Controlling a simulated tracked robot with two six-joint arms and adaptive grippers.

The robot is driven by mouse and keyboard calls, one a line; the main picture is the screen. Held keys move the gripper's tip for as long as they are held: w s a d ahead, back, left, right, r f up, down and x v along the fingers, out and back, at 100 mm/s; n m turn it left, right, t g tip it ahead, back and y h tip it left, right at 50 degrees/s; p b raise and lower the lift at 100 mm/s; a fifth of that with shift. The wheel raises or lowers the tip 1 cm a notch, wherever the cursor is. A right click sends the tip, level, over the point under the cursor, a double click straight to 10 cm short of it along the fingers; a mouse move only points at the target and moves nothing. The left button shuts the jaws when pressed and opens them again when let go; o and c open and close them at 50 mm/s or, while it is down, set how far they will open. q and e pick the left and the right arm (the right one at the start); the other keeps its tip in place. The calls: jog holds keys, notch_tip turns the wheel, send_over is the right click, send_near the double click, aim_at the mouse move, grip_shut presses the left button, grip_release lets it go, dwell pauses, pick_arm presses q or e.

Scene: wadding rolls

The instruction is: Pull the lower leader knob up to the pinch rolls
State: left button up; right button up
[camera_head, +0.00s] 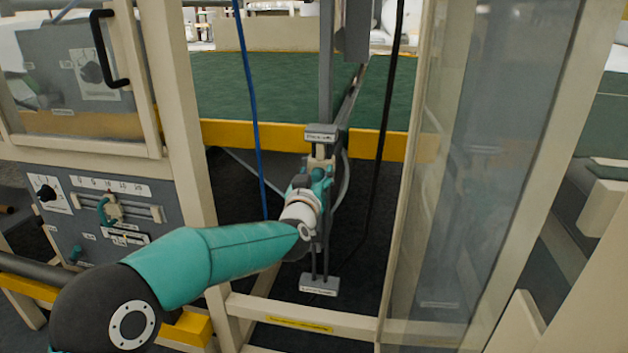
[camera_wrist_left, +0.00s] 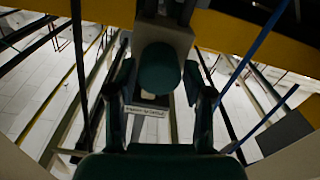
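The dark green round knob (camera_wrist_left: 158,68) shows in the left wrist view, in front of a grey block on the upright rail. My left gripper (camera_head: 320,174) is at the upper part of that rail in the head view. In the wrist view its two fingers stand on either side of the knob, tips close to its edges. I cannot tell whether they touch it. A labelled grey block (camera_head: 321,134) tops the rail just above the gripper, and a labelled foot (camera_head: 319,285) stands well below. I cannot make out the pinch rolls. My right gripper is not in view.
A yellow beam (camera_head: 230,134) crosses behind the rail. A blue cable (camera_head: 250,100) hangs left of it and a black cable (camera_head: 384,130) right. A clear panel (camera_head: 480,180) in a cream frame stands at right. A control panel (camera_head: 100,215) is at left.

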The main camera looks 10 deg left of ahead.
pick_arm(q)
jog(key=shift+o, duration=0.3)
jog(key=shift+d+f, duration=0.15)
jog(key=shift+f, duration=0.1)
jog(key=shift+s, duration=0.15)
jog(key=shift+s, duration=0.25)
jog(key=s, duration=1.1)
jog(key=shift+a, duration=0.2)
jog(key=shift+s+f, duration=0.15)
jog(key=shift+s, duration=0.05)
